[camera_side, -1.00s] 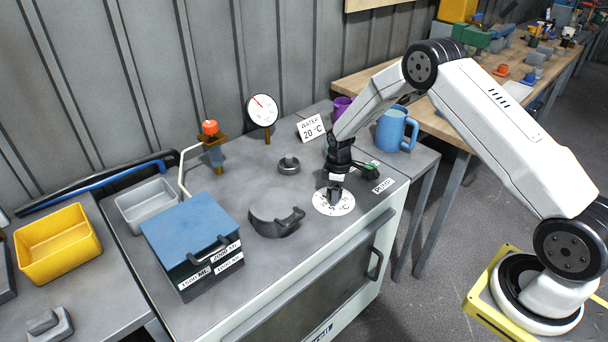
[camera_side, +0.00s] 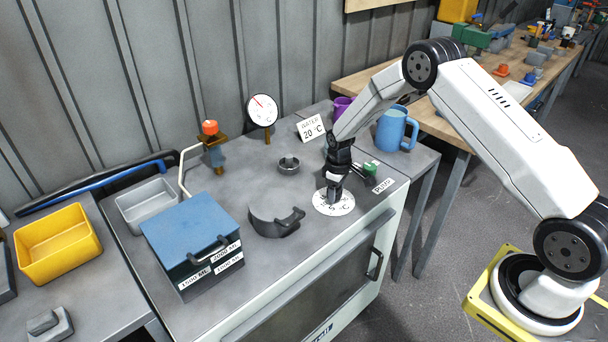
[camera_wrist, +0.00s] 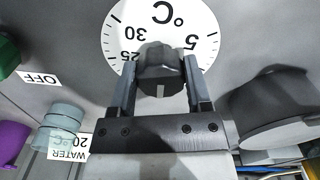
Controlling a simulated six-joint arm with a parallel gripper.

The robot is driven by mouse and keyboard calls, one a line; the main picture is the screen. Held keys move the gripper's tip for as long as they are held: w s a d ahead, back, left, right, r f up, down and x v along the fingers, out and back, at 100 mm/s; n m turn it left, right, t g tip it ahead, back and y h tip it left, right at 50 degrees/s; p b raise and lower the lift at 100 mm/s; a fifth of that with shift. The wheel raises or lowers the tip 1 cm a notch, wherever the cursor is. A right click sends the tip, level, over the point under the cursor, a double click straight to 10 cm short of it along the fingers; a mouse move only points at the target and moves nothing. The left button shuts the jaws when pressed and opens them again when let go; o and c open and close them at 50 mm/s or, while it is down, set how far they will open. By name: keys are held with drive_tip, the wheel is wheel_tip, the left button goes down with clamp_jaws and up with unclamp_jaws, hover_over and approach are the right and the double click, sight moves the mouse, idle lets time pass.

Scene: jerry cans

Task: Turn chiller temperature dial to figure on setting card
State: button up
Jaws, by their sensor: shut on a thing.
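The dial knob (camera_wrist: 160,68) is dark, on a round white dial plate (camera_wrist: 120,22) marked °C, with 30, 25 and 5 legible, upside down. My gripper (camera_wrist: 158,82) is shut on the knob, one finger on each side. A pale line on the knob points down in the wrist view, toward my palm; the figures there are hidden. In the side view my gripper (camera_side: 334,194) reaches straight down to the dial plate (camera_side: 345,207) on the grey chiller top. The setting card (camera_side: 311,128) reads WATER 20 °C; it also shows upside down in the wrist view (camera_wrist: 68,153).
A green knob (camera_side: 370,168) sits behind a small label (camera_side: 383,186) right of the dial. A dark curved part (camera_side: 275,222) lies left of it. A blue-topped box (camera_side: 192,228), a dial gauge (camera_side: 262,110) and a blue mug (camera_side: 392,130) stand farther off.

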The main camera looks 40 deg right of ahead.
drive_tip(key=m, duration=0.6)
drive_tip(key=shift+a, duration=0.1)
idle(0.3)
drive_tip(key=o, duration=1.3)
drive_tip(key=shift+r, duration=0.1)
drive_tip(key=shift+r, duration=3.85)
drive_tip(key=shift+a+r, duration=0.1)
